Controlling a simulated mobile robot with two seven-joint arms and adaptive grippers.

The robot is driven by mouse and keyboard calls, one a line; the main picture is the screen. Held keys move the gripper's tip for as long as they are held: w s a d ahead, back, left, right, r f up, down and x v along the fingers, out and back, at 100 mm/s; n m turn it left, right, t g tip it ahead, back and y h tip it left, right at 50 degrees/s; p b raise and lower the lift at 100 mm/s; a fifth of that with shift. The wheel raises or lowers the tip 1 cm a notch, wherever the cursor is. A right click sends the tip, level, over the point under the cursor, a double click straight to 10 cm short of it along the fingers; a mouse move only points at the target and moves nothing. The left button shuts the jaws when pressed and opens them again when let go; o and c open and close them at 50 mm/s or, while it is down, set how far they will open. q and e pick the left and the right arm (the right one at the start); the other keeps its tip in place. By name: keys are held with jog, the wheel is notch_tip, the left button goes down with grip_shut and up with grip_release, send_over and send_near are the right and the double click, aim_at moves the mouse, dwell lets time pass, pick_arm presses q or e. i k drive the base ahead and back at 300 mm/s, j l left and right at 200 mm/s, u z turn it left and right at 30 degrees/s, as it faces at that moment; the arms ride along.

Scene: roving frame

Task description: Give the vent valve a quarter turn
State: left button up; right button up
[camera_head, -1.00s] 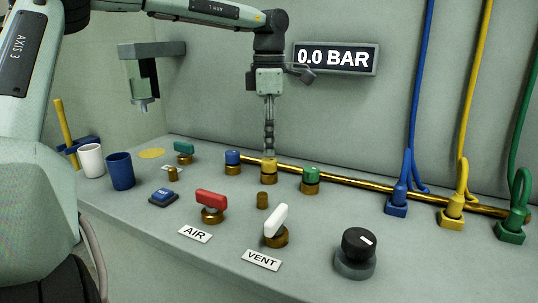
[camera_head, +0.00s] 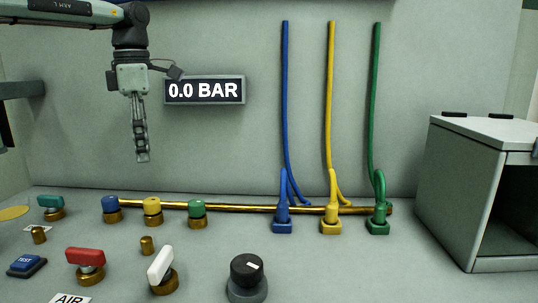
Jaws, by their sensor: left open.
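The vent valve has a white lever handle (camera_head: 160,263) on a round brass base (camera_head: 164,284), near the bottom edge of the head view. Its handle points roughly front to back, slanting a little. Its VENT label lies below the picture now. My left gripper (camera_head: 142,158) hangs fingers down in front of the back wall, open and empty. It is above the bench and clearly apart from the white handle. The wall display (camera_head: 204,90) reads 0.0 BAR. My right gripper is not in view.
The red-handled air valve (camera_head: 86,260) is left of the vent valve, and a black knob (camera_head: 246,275) is right of it. Blue, yellow and green capped fittings (camera_head: 152,208) stand behind. Hoses meet a brass pipe (camera_head: 250,208). An open grey cabinet (camera_head: 455,190) stands right.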

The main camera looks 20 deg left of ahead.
aim_at(160, 271)
jog(key=k, duration=1.5)
